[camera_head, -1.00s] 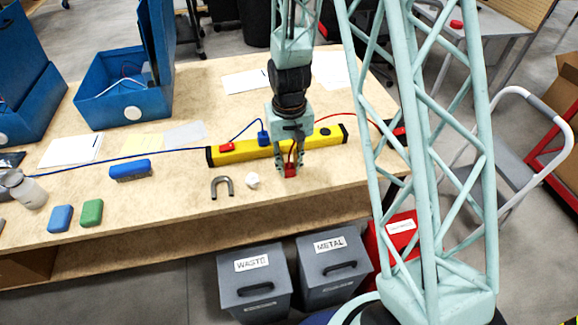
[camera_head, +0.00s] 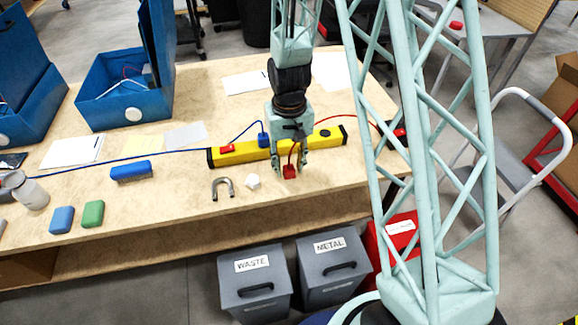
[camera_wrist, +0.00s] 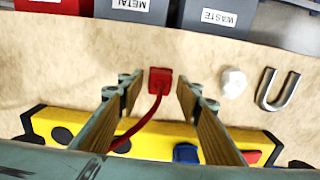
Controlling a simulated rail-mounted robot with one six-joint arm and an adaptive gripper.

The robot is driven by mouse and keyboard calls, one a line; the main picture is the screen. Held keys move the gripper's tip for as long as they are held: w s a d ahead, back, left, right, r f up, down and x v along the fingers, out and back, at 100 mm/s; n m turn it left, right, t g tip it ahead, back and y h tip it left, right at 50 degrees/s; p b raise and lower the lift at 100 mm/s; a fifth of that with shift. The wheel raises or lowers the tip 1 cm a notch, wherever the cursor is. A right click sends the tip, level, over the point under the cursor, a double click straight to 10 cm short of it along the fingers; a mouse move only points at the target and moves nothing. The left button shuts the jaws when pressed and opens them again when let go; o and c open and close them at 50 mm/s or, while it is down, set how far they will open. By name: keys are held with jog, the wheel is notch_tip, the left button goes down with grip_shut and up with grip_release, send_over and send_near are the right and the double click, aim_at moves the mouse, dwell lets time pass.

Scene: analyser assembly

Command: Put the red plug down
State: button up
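The red plug (camera_head: 289,172) is on the wooden table near its front edge, with its red cable running back from it. In the wrist view the plug (camera_wrist: 160,76) sits between the tips of my gripper (camera_wrist: 159,88), with a gap on each side. My gripper (camera_head: 289,167) points down over the plug in the head view, its fingers spread apart and holding nothing.
A yellow power strip (camera_head: 245,151) with a blue plug (camera_head: 262,140) and another red plug (camera_head: 227,148) lies behind. A white lump (camera_head: 253,182) and a metal U-shaped piece (camera_head: 222,188) lie to the left. Bins (camera_head: 255,283) stand below the table's front edge.

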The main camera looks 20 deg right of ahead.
notch_tip(320, 180, up, 12)
jog(key=p, duration=0.2)
dwell(0.6)
jog(key=shift+r, duration=0.2)
dwell(0.5)
notch_tip(320, 180, up, 13)
jog(key=t, duration=0.1)
send_over(289, 168)
jog(key=s, duration=0.5)
jog(key=s+r+t, duration=0.1)
jog(key=s+r, duration=0.7)
jog(key=r, duration=0.2)
jog(key=s+r+t, duration=0.1)
jog(key=s+r, duration=0.3)
jog(key=s, duration=0.5)
jog(key=s+r+n+t, duration=0.1)
jog(key=s+r, duration=0.3)
jog(key=s, duration=0.5)
jog(key=shift+s+r, duration=0.15)
jog(key=shift+s, duration=0.15)
dwell(0.3)
